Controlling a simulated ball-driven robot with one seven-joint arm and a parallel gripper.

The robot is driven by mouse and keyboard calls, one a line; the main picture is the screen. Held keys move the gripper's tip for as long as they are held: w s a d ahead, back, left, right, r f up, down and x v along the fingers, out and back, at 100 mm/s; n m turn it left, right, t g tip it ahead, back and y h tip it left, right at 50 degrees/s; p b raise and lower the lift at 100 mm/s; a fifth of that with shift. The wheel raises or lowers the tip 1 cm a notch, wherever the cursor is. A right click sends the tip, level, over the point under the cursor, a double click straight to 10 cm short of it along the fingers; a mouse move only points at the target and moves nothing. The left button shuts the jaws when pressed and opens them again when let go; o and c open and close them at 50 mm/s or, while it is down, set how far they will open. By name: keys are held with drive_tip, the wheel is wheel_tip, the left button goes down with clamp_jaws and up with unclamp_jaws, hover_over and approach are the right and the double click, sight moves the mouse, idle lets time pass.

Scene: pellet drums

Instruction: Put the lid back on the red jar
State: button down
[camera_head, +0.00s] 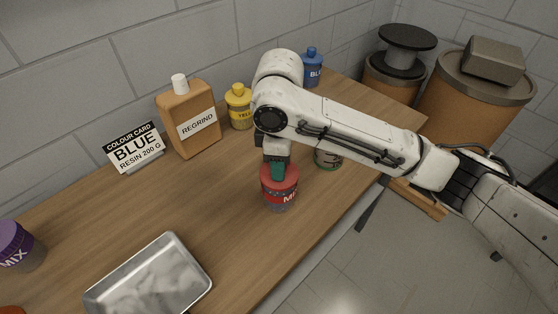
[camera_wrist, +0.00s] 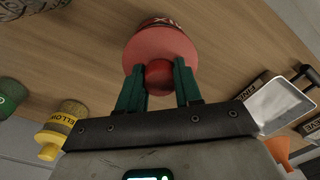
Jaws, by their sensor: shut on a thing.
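The red jar (camera_head: 281,197) stands upright on the wooden bench (camera_head: 224,204), with a white-lettered label partly in view. Its red lid (camera_head: 291,174) is at the jar's mouth and looks level; I cannot tell whether it is fully seated. In the wrist view, the lid (camera_wrist: 160,46) covers most of the jar (camera_wrist: 160,20), and its round red knob (camera_wrist: 158,78) is between the green fingers. My gripper (camera_head: 277,172) is shut on the lid's knob from above; it also shows in the wrist view (camera_wrist: 158,88).
A metal tray (camera_head: 204,283) lies at the front left, near a purple jar (camera_head: 17,245). A REGRIND jug (camera_head: 188,112), colour card (camera_head: 134,148), yellow bottle (camera_head: 239,112) and blue bottle (camera_head: 313,72) stand along the back. A green-rimmed jar (camera_head: 328,160) is close behind my arm.

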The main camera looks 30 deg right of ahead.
idle(0.4)
drive_tip(key=shift+c, duration=0.9)
unclamp_jaws()
drive_tip(key=shift+r+p, duration=3)
drive_tip(key=shift+r, duration=0.5)
clamp_jaws()
drive_tip(key=shift+f, duration=0.2)
